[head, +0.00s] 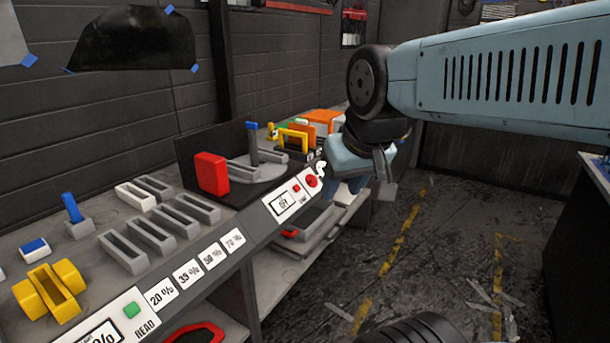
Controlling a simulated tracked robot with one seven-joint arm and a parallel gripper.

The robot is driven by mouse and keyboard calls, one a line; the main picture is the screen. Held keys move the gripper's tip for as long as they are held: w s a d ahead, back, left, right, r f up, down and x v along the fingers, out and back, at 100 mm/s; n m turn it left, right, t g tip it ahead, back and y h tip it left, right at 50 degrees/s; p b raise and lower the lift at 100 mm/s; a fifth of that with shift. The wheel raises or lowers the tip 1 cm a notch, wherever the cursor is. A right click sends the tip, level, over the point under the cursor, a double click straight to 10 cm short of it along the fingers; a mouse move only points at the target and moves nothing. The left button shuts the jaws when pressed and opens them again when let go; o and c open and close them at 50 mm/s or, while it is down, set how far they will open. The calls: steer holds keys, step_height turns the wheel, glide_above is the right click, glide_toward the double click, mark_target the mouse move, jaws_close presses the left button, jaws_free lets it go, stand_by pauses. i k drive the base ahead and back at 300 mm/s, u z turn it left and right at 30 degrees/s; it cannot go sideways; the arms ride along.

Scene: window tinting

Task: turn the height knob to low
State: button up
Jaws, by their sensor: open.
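My gripper (368,187) hangs at the end of my blue-grey arm, just off the front right end of the workbench. Its jaws are open, and nothing shows between them. At that end of the sloped front panel, a small white knob-like part (320,169) sits just left of my gripper, apart from it as far as I can see. I cannot tell for sure that it is the height knob, and its setting is too small to read. A red round button (312,181) and an OFF display (283,204) sit beside it. My gripper may hide more of the panel's end.
The workbench (65,252) holds grey slotted holders (150,235), a yellow holder (48,292), a red block (212,174) and an upright blue-handled tool (252,143). Orange and yellow items (300,135) stand behind my gripper. The floor (430,230) to the right is open, with scattered scraps.

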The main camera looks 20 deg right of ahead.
mark_target(313, 180)
steer(key=u, duration=0.05)
steer(key=i, duration=1)
steer(key=z, duration=0.05)
